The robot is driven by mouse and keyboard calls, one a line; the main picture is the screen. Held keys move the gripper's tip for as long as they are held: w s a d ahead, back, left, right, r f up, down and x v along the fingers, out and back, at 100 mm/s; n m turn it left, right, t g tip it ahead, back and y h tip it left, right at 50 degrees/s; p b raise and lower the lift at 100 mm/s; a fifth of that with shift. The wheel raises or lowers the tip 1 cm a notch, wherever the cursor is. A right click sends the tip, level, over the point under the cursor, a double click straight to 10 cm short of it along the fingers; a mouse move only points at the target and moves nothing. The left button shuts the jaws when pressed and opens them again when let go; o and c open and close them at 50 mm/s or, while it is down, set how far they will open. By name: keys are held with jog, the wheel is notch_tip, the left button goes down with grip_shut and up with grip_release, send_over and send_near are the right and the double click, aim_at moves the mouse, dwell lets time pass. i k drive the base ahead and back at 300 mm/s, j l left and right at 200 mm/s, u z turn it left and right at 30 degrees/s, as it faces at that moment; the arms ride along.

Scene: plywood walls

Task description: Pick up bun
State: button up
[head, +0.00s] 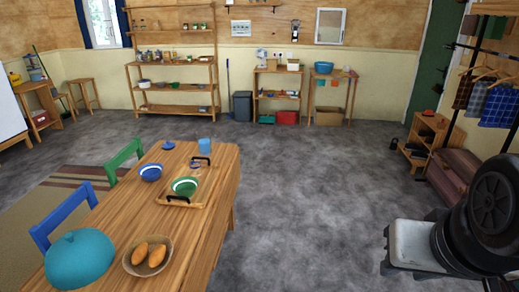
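Two orange-brown buns lie side by side in a round tan bowl (128,267) near the front end of the wooden table. One is the left bun (139,254) and the other is the right bun (157,256). Both look free of other things on top. My gripper does not show in the head view. Only dark, rounded parts, which seem to be my own body, show at the lower right, well apart from the table.
A large teal rounded object (79,259) stands left of the bowl. Chairs line the left side. The grey floor (310,200) right of the table is clear.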

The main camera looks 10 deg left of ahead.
aim_at(141, 252)
jog(key=i+u, duration=0.3)
jog(key=i, duration=0.15)
jog(key=i+u, duration=0.25)
jog(key=i, duration=0.2)
jog(key=i+l+u, duration=0.3)
jog(key=i, duration=0.15)
jog(key=i+u, duration=0.15)
jog(key=u, duration=0.3)
jog(key=i+u, duration=0.15)
jog(key=u, duration=0.25)
jog(key=i+u, duration=0.15)
jog(key=u, duration=0.3)
jog(key=i+u, duration=0.1)
jog(key=u, duration=0.3)
jog(key=i+u, duration=0.15)
jog(key=u, duration=0.2)
jog(key=i+l+u, duration=0.15)
jog(key=u, duration=0.2)
